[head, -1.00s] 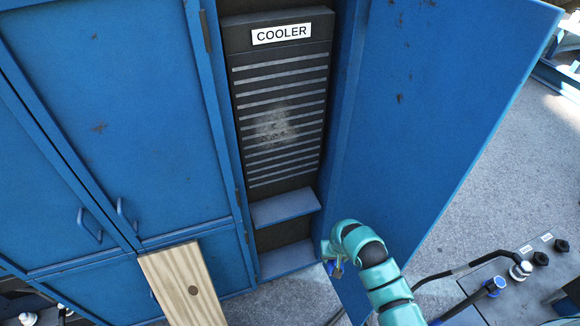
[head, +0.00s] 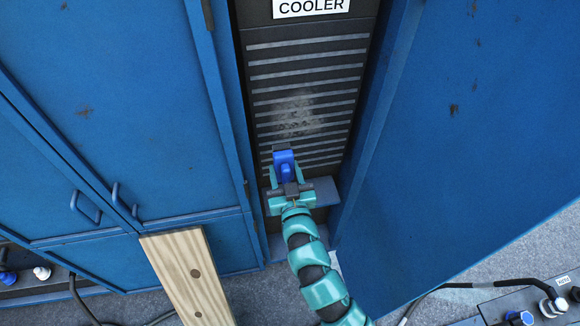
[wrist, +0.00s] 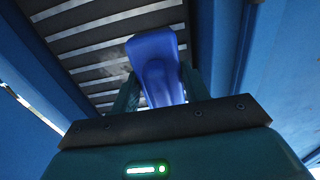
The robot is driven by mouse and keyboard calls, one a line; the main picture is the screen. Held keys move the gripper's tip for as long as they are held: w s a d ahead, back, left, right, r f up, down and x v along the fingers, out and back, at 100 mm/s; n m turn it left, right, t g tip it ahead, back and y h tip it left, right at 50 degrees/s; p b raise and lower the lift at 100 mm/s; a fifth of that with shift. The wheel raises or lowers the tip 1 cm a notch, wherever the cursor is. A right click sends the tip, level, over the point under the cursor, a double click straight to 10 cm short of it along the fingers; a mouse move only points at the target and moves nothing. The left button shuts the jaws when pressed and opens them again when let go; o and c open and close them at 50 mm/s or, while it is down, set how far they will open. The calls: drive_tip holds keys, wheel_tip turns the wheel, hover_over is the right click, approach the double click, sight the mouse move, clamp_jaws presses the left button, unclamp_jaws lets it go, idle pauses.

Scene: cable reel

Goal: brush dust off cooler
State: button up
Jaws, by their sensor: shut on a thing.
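The cooler (head: 310,75) is a dark panel with pale horizontal slats, set in an open blue cabinet; it also shows in the wrist view (wrist: 95,45). A greyish dust patch (head: 298,112) lies on its middle slats, with a pale smudge left of the blue object in the wrist view. My gripper (head: 286,180) is in front of the lower slats, just below the patch. It is shut on a blue object (head: 284,162), probably the brush, which also fills the middle of the wrist view (wrist: 157,70). Its bristles are hidden, and I cannot tell whether it touches the cooler.
The open blue door (head: 460,130) stands to the right and closed blue doors (head: 100,110) to the left. A wooden plank (head: 188,280) stands at the lower left. Connectors and cables lie at the lower right.

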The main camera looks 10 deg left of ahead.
drive_tip(key=p+x, duration=0.2)
drive_tip(key=x, duration=0.4)
idle(0.3)
drive_tip(key=shift+x, duration=1.1)
idle(0.8)
